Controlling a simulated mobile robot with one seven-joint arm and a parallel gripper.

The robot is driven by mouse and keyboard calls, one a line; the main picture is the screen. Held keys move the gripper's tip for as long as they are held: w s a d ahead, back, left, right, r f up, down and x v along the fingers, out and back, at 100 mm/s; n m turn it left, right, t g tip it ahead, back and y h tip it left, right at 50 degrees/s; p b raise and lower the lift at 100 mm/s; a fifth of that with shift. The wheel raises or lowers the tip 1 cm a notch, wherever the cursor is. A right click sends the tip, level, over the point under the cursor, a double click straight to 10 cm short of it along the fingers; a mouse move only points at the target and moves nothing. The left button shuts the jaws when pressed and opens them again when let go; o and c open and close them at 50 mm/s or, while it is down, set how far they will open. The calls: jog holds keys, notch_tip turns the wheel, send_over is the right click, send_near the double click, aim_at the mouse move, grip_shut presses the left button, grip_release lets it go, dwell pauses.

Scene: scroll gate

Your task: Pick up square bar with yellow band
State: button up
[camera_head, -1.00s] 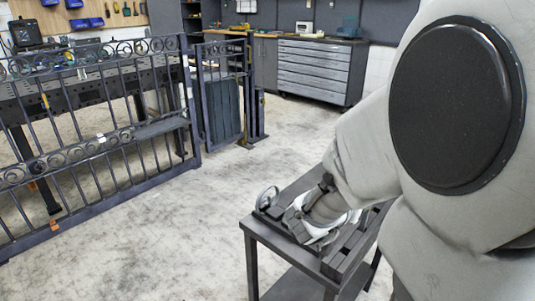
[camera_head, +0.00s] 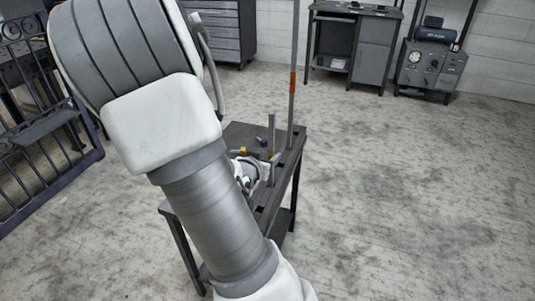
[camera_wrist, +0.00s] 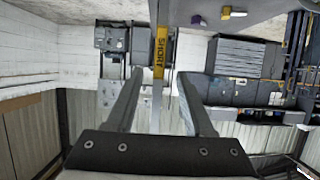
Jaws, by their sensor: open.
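The square bar with the yellow band (camera_wrist: 160,45) is in the wrist view. It is a slim grey bar, and its yellow band reads "SHORT". It runs between the two fingers of my gripper (camera_wrist: 160,78), which are apart, with a visible gap on each side of it. In the head view a short upright grey bar (camera_head: 271,145) stands at the table, right beside my gripper (camera_head: 250,178); it looks like the same bar, but no yellow band shows on it there. My gripper is partly hidden behind my arm in that view.
The dark table (camera_head: 237,134) also carries a taller bar with an orange-red band (camera_head: 292,82), a yellow piece (camera_head: 243,150) and a purple piece (camera_head: 263,142). A dark metal gate (camera_head: 50,135) stands at left. The floor to the right is clear.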

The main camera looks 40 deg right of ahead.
jog(key=b+x, duration=0.2)
jog(key=x, duration=0.4)
jog(key=shift+w+d+r+b, duration=0.15)
jog(key=shift+d+b, duration=0.15)
jog(key=shift+d, duration=0.15)
grip_shut()
dwell(1.0)
